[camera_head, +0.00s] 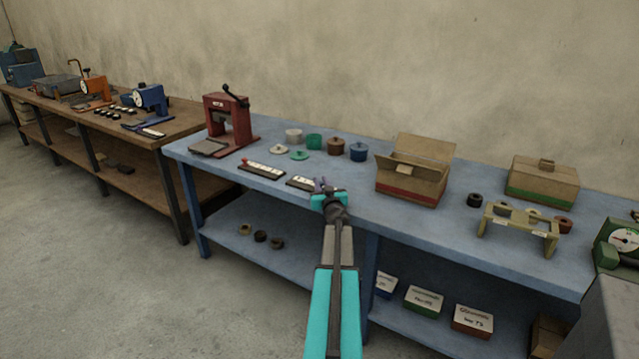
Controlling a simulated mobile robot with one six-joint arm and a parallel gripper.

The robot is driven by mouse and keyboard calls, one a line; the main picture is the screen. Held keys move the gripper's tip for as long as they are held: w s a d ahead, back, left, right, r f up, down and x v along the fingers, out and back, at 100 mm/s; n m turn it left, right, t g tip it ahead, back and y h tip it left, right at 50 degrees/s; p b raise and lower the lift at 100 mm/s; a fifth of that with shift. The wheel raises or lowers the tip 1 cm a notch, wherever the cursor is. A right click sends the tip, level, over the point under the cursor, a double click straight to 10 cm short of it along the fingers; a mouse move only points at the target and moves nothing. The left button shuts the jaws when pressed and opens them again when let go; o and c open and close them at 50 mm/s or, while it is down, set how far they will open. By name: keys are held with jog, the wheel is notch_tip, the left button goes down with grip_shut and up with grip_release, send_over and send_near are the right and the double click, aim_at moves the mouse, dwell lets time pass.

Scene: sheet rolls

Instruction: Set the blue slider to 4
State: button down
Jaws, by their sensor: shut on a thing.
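The blue slider (318,184) is a small blue-purple knob at the right end of a short dark-edged white scale plate (300,183), near the front edge of the blue bench. My gripper (322,189) reaches in from the front and is shut on the blue slider. The gripper hides part of the knob and the right end of the scale. The marks are too small to read, so I cannot tell which number the slider is at.
A longer scale (262,171) with a red slider (245,162) lies to the left. A red press (228,122) stands behind it. Several round pots and lids are at the back. An open cardboard box (412,178) stands close on the right on the blue bench (380,218).

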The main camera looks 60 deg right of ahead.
jog(key=c, duration=1.6)
grip_release()
jog(key=shift+v, duration=6.95)
